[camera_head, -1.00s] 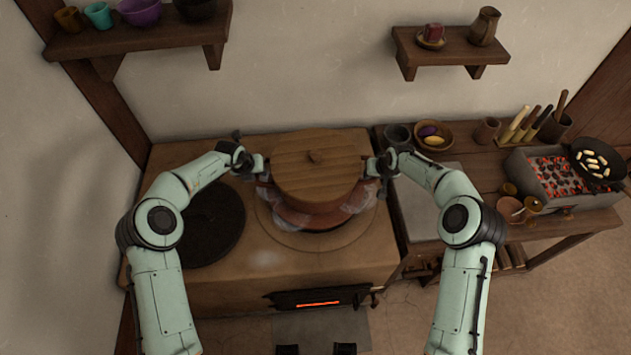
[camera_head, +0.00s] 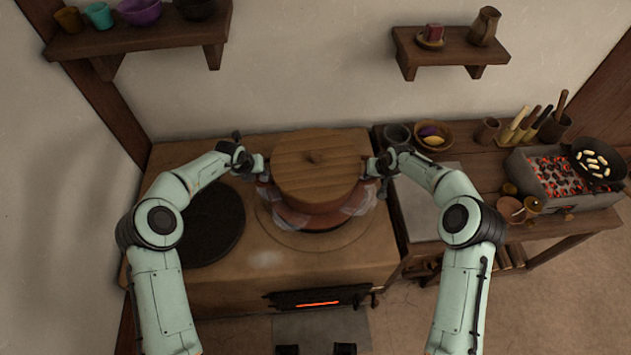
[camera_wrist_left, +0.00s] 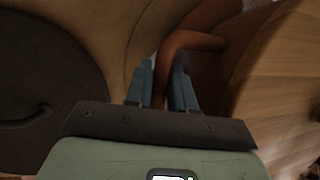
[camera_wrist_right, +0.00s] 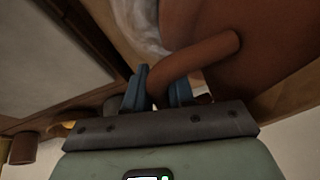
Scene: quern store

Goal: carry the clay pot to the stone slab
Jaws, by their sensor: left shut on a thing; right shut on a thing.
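The clay pot (camera_head: 308,217) is reddish brown with a round wooden lid (camera_head: 316,170) on top, over the stove's right-hand ring. Pale steam or smoke shows around its lower side. My left gripper (camera_head: 258,164) is shut on the pot's left handle; the handle (camera_wrist_left: 190,42) passes between the fingers in the left wrist view. My right gripper (camera_head: 372,167) is shut on the right handle (camera_wrist_right: 205,52), seen in the right wrist view. The pot looks level; I cannot tell whether its base touches the stove. The grey stone slab (camera_head: 420,208) lies bare right of the stove.
A dark round plate (camera_head: 208,226) lies on the stove's left side. The stove (camera_head: 300,262) has a glowing slot in front. The right-hand bench holds bowls (camera_head: 434,136), a charcoal grill (camera_head: 548,182) and a pan (camera_head: 597,160). Wall shelves (camera_head: 450,48) hang above.

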